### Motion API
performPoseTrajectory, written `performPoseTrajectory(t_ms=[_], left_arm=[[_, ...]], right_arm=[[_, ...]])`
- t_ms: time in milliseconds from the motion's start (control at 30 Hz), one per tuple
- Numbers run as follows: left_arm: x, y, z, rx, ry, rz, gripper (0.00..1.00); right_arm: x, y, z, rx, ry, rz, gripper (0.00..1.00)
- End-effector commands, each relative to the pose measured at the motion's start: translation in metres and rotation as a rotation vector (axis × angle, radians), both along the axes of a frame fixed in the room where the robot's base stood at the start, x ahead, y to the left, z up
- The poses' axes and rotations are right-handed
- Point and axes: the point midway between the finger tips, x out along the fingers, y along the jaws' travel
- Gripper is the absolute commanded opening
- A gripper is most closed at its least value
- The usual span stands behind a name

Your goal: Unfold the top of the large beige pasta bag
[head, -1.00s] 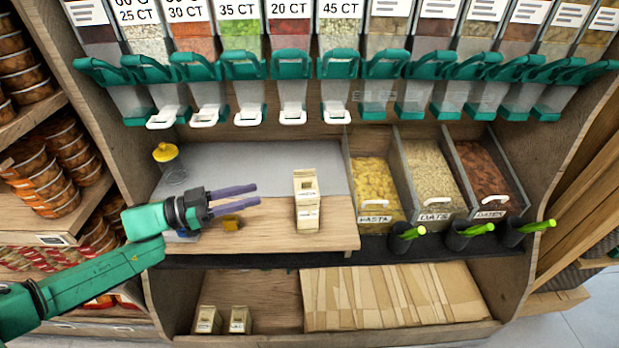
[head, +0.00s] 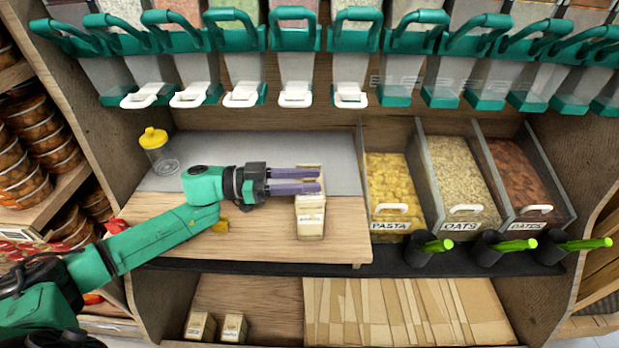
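The large beige pasta bag (head: 310,222) stands upright on the wooden counter, with a label on its front. My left gripper (head: 319,181) reaches in from the left, its two purple fingers pointing right across the upper part of the bag. A gap shows between the fingers, so it is open. The fingers hide part of the bag's top, so I cannot tell how its fold lies or whether they touch it. My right gripper is not in view.
A jar with a yellow lid (head: 157,150) stands at the back left of the counter (head: 250,245). Bins of pasta (head: 393,190), oats (head: 455,180) and dates (head: 518,175) are to the right. Dispensers with green handles (head: 295,50) hang above. Small beige bags (head: 233,328) stand on the lower shelf.

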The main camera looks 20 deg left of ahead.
Motion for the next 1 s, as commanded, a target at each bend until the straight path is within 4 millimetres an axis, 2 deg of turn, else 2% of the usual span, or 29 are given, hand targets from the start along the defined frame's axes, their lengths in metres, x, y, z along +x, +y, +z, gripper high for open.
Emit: performPoseTrajectory(t_ms=[100,300,367,400,433,767,1000], left_arm=[[0.0023,-0.0069,0.0002,0.000,-0.001,0.000,0.36],[0.0024,-0.0072,-0.0004,0.001,-0.001,0.000,0.36],[0.0024,-0.0071,-0.0005,0.001,-0.001,0.000,0.17],[0.0024,-0.0070,-0.0005,0.001,-0.001,0.000,0.02],[0.0024,-0.0070,-0.0005,0.001,-0.001,0.000,0.00],[0.0020,-0.0069,0.0000,0.005,-0.011,0.000,0.00],[0.0005,-0.0074,0.0040,0.031,-0.088,0.000,0.00]], right_arm=[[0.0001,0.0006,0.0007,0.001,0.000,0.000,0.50],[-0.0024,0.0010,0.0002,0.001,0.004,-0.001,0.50],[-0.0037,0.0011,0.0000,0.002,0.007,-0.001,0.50],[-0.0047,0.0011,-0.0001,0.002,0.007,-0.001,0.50],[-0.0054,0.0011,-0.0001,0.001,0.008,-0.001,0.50],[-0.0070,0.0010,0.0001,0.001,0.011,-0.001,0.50],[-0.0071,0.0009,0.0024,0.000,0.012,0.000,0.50]])
